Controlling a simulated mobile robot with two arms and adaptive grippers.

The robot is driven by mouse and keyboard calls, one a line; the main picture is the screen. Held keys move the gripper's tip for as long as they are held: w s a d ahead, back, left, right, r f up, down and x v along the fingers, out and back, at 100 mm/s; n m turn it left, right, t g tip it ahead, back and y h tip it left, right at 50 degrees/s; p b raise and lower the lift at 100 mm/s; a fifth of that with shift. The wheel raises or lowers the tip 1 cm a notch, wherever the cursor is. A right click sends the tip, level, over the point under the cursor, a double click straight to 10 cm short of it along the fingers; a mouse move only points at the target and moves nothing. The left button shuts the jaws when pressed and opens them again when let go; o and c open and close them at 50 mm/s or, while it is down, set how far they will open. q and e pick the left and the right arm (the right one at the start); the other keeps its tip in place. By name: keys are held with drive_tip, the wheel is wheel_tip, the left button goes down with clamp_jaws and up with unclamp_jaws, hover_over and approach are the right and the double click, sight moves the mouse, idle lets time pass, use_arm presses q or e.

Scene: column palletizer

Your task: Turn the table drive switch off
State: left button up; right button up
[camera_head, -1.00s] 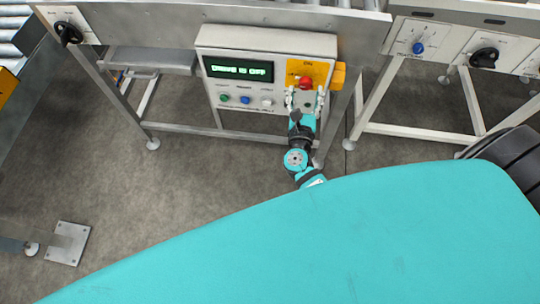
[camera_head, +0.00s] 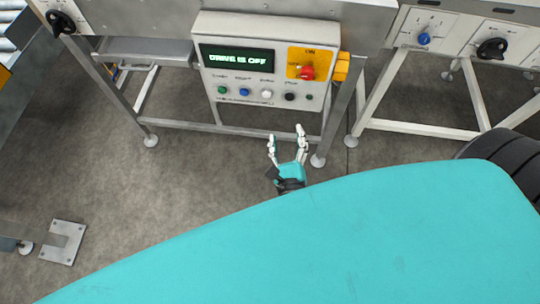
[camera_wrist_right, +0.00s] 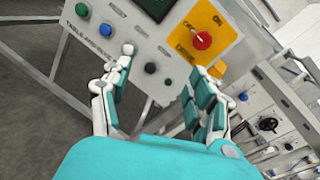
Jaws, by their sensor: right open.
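The table drive switch is a red rotary knob (camera_head: 307,72) on a yellow plate (camera_head: 315,57), at the right of a grey control box (camera_head: 265,32). The box's display (camera_head: 238,59) reads "DRIVE IS OFF". In the right wrist view the red knob (camera_wrist_right: 202,40) shows on its yellow plate, beyond the fingers. My right gripper (camera_head: 287,135) is open and empty, below the box and apart from the knob. Its two spread fingers also show in the right wrist view (camera_wrist_right: 160,88). My left gripper is not in view.
Green (camera_head: 222,90), blue (camera_head: 244,92), white (camera_head: 267,94) and black (camera_head: 290,97) buttons sit in a row under the display. A frame leg (camera_head: 340,110) stands right of the box. Another panel with a blue knob (camera_head: 424,39) and black handwheel (camera_head: 492,48) is farther right. Open floor lies at left.

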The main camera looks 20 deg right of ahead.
drive_tip(key=s+a+f+n+g+y, duration=0.1)
drive_tip(key=a+f+n+y, duration=0.2)
drive_tip(key=f+n, duration=0.5)
drive_tip(key=s+a+f+n+g+y+b, duration=0.1)
drive_tip(key=s+a+f+n+g+y, duration=0.1)
drive_tip(key=f+n, duration=0.6)
drive_tip(key=shift+s+a+f+n+y, duration=0.25)
drive_tip(key=shift+a+f+y, duration=0.6)
drive_tip(key=shift+f, duration=0.7)
drive_tip(key=shift+d, duration=0.15)
drive_tip(key=s+d+f+n+g+y, duration=0.1)
drive_tip(key=s+f+n+g, duration=0.2)
drive_tip(key=s+f+n, duration=0.3)
drive_tip(key=s+f+n+g+y, duration=0.15)
drive_tip(key=s+f+n, duration=0.25)
drive_tip(key=f, duration=0.4)
drive_tip(key=s+d+f+n+g+h, duration=0.1)
drive_tip(key=s+d+f+n+g, duration=0.3)
drive_tip(key=s, duration=0.4)
drive_tip(key=s+d+f+n+g+h, duration=0.1)
drive_tip(key=s+d+f+n+g, duration=0.2)
drive_tip(key=s+d+f+n, duration=0.2)
drive_tip(key=s+n, duration=0.3)
drive_tip(key=s, duration=0.1)
drive_tip(key=shift+s+f+g+h, duration=0.15)
drive_tip(key=shift+f+g+h, duration=0.15)
drive_tip(key=shift+f+g, duration=0.1)
